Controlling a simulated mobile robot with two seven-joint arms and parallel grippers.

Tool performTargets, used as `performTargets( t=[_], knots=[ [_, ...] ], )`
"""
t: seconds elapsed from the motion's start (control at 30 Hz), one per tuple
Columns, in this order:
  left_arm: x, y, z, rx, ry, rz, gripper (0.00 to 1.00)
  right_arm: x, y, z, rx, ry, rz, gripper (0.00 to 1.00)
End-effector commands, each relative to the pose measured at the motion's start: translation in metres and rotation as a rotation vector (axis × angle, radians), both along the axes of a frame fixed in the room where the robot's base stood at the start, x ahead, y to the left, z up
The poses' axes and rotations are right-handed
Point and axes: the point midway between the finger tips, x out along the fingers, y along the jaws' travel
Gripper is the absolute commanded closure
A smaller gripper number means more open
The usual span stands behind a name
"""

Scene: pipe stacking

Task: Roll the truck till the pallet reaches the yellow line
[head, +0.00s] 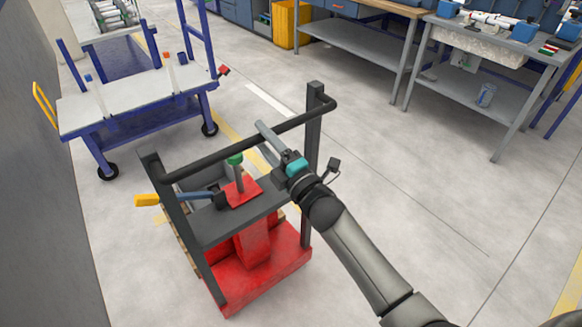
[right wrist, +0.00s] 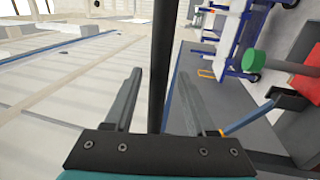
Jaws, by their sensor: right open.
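The truck (head: 268,268) has a red base, dark uprights and a black push bar (head: 212,157), and stands near the middle of the head view. Wooden slats of what looks like the pallet (head: 185,245) show at the truck's far left side; the truck hides most of it. A yellow line (head: 229,131) on the floor runs beyond the truck and is partly covered by it. My right gripper (head: 266,140) is at the push bar. In the right wrist view the open fingers (right wrist: 158,76) stand on either side of the black bar (right wrist: 163,60). My left gripper is not in view.
A blue-framed cart (head: 130,92) with a grey top stands at the back left, near a dark wall (head: 35,200). Workbenches (head: 480,45) line the back right. Open floor (head: 410,190) lies right of the truck. Another yellow stripe (head: 571,285) is at the right edge.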

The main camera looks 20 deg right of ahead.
Motion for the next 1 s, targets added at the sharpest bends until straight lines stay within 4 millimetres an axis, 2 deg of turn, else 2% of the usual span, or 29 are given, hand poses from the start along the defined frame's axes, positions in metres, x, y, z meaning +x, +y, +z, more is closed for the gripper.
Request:
performTargets(
  t=[0.3, 0.53, 0.73, 1.0],
  knots=[
    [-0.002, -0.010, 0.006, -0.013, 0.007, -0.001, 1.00, -0.053, -0.019, -0.012, -0.001, 0.003, 0.000, 0.44],
    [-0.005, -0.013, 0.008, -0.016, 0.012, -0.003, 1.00, -0.085, -0.030, -0.018, -0.001, 0.003, 0.000, 0.44],
    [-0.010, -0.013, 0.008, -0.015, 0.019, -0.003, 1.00, -0.100, -0.036, -0.021, -0.002, 0.001, 0.001, 0.44],
    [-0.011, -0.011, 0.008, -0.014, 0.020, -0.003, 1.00, -0.104, -0.037, -0.022, -0.001, 0.001, 0.001, 0.44]
  ],
)
